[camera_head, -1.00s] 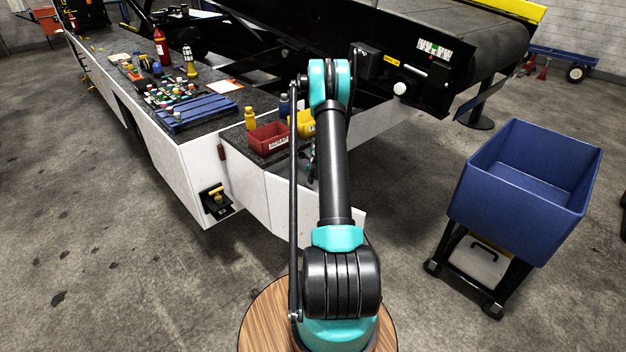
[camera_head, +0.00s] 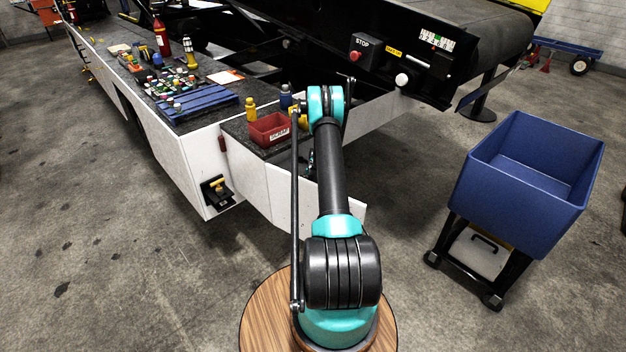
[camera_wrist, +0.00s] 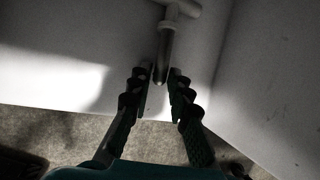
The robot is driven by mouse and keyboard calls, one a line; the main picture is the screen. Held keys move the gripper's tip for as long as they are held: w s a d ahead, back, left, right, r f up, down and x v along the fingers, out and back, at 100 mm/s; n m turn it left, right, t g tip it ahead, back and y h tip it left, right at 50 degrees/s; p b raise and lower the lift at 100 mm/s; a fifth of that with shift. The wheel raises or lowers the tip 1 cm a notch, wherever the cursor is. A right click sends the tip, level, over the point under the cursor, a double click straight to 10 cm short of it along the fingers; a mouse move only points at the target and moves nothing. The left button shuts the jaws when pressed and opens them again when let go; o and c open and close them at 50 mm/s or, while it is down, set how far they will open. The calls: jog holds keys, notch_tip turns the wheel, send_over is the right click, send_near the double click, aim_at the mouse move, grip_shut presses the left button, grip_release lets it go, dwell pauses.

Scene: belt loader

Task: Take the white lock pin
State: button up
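A white T-handled pin (camera_wrist: 166,45) with a grey shaft shows at the top centre of the wrist view, beside a pale panel. I take it to be the white lock pin. My gripper (camera_wrist: 161,72) is open, with one dark ridged finger on each side of the shaft's lower end. I see gaps between the fingers and the shaft; touching cannot be told for sure. In the head view my arm hides the pin, and only a dark bit of the gripper shows by the white side panel.
A red bin (camera_head: 269,130) and a yellow bottle (camera_head: 250,109) stand on the bench ledge. A blue tray (camera_head: 200,104) lies farther back. A STOP box (camera_head: 361,46) and a white knob (camera_head: 402,79) are on the belt loader. A blue cart (camera_head: 522,190) stands at right, with open floor between.

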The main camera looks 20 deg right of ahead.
jog(key=shift+f, duration=0.1)
grip_shut()
dwell(0.3)
